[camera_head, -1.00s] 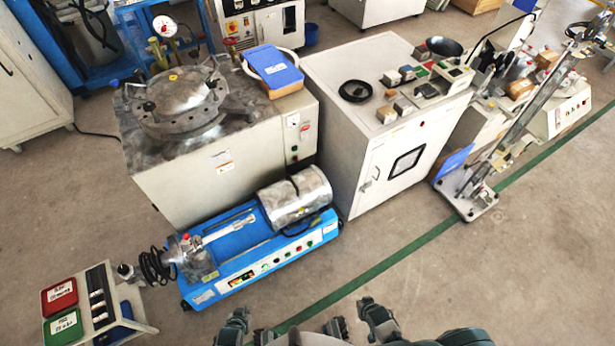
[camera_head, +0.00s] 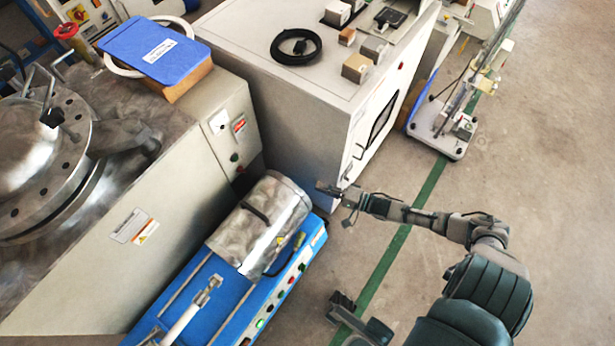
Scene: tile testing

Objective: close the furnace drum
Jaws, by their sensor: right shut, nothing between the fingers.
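The furnace drum (camera_head: 268,208) is a silver metal cylinder lying on a blue bench unit (camera_head: 172,312), in the middle of the head view. A dark strip or handle crosses its upper side, and a small yellow label sits on its front side. I cannot tell from this angle how far its lid stands open. My right gripper (camera_head: 328,188) is shut and empty, just right of the drum's far right end in the picture. A gap shows between them.
A grey cabinet (camera_head: 290,96) with boxes and a black ring on top stands behind the drum. A grey machine (camera_head: 105,235) with a round metal lid is at left. Open floor (camera_head: 545,190) is at right.

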